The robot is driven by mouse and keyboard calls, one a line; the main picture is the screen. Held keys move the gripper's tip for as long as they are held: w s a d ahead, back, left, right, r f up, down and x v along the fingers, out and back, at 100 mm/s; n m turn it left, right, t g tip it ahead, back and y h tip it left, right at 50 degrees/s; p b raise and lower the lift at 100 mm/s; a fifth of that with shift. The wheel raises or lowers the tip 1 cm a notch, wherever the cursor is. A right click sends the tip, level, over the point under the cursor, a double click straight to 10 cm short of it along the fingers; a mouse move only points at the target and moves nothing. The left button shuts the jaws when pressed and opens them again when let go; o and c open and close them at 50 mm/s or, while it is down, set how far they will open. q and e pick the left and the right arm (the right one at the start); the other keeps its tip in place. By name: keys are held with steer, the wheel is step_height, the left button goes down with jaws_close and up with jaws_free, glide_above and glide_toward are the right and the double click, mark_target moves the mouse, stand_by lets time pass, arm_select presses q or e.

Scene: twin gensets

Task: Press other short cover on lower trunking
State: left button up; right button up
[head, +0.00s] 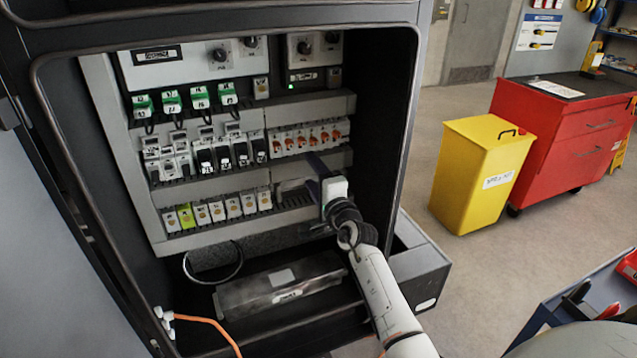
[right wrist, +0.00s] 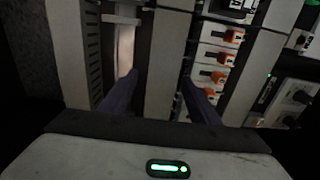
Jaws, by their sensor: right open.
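My right gripper (head: 316,178) is inside the open cabinet, at the right end of the trunking run below the orange-lever breakers. In the right wrist view its dark fingers (right wrist: 158,78) are apart, one on each side of a smooth grey trunking strip (right wrist: 172,50). Nothing shows held between them. In the head view this trunking (head: 215,185) runs left, above a row of pale terminals. Another grey trunking length (right wrist: 70,45) with a slotted side shows at left in the wrist view. I cannot tell which piece is the short cover or whether it sits flush. The left gripper is out of view.
Orange-lever breakers (head: 308,137) sit just above my gripper, and pale modules (head: 220,210) to its left. The cabinet's right frame (head: 400,120) is close to my arm. A dark box (head: 280,285) lies on the cabinet floor. A yellow bin (head: 480,175) stands outside.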

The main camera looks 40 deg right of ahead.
steer(key=s+a+f+m+t+y, duration=0.1)
steer(key=s+a+m, duration=0.3)
steer(key=s+m, duration=0.25)
steer(key=s+a+f+m+y, duration=0.1)
steer(key=s+a+f+m, duration=0.1)
steer(key=s+a+m, duration=0.35)
steer(key=s+a+f+m+g+y, duration=0.1)
steer(key=s+a+f+m+g, duration=0.3)
steer(key=s+f+m, duration=0.6)
steer(key=s+a+f+m+g+y, duration=0.2)
steer(key=s+a+f+m, duration=0.5)
steer(key=m, duration=1.5)
steer(key=s+f+g, duration=0.1)
steer(key=s+f, duration=0.2)
steer(key=f, duration=0.1)
steer(key=shift+f+g, duration=0.15)
steer(key=shift+g, duration=0.25)
steer(key=s+a+f+m, duration=0.1)
steer(key=s, duration=0.1)
steer(key=s+a+f+m+g+y, duration=0.1)
steer(key=s+a+m, duration=0.1)
steer(key=s+a+f+m+g, duration=0.1)
steer(key=s+a+m, duration=0.1)
steer(key=shift+f+y, duration=0.1)
steer(key=shift+y, duration=0.3)
steer(key=shift+c, duration=0.4)
